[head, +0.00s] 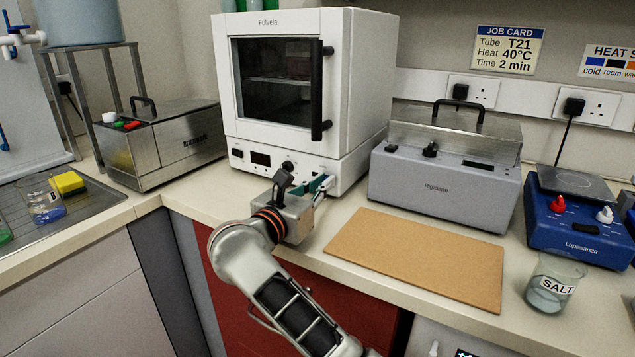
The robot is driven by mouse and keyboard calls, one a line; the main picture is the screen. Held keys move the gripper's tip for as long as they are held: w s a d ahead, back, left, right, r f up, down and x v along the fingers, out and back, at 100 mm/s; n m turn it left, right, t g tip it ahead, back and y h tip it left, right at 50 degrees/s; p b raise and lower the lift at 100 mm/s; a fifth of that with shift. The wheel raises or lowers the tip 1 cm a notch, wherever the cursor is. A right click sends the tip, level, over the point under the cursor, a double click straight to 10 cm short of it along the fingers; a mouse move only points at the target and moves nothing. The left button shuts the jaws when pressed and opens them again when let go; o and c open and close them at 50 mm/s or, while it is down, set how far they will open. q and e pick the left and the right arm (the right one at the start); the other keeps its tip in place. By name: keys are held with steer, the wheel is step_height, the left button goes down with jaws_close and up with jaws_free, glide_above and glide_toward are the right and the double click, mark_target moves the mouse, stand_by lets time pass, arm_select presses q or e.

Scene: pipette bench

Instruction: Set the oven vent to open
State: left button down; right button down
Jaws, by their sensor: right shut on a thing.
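The white oven (360,60) stands at the back centre of the bench with its dark-windowed door closed. Its lower front panel carries a small display (261,159) and a dark knob (288,167). My right gripper (322,184) reaches up from below to the right part of this panel. It is shut on the oven's vent control, which the fingers hide almost entirely. I cannot tell the vent's setting. My left gripper is not in view.
A brown board (415,258) lies right of my arm. A grey water bath (440,183) stands behind it, close to the oven's right side. A steel bath (180,150) is left of the oven. A beaker marked SALT (545,295) stands at the front right.

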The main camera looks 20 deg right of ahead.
mark_target(332, 135)
steer(key=c, duration=2.3)
jaws_free()
steer(key=shift+s+d+f, duration=0.1)
steer(key=shift+f, duration=0.1)
steer(key=shift+c, duration=0.2)
steer(key=shift+o, duration=1)
steer(key=shift+s+d+r, duration=0.1)
steer(key=shift+r, duration=0.2)
step_height(332, 135, up, 10)
steer(key=shift+f, duration=0.2)
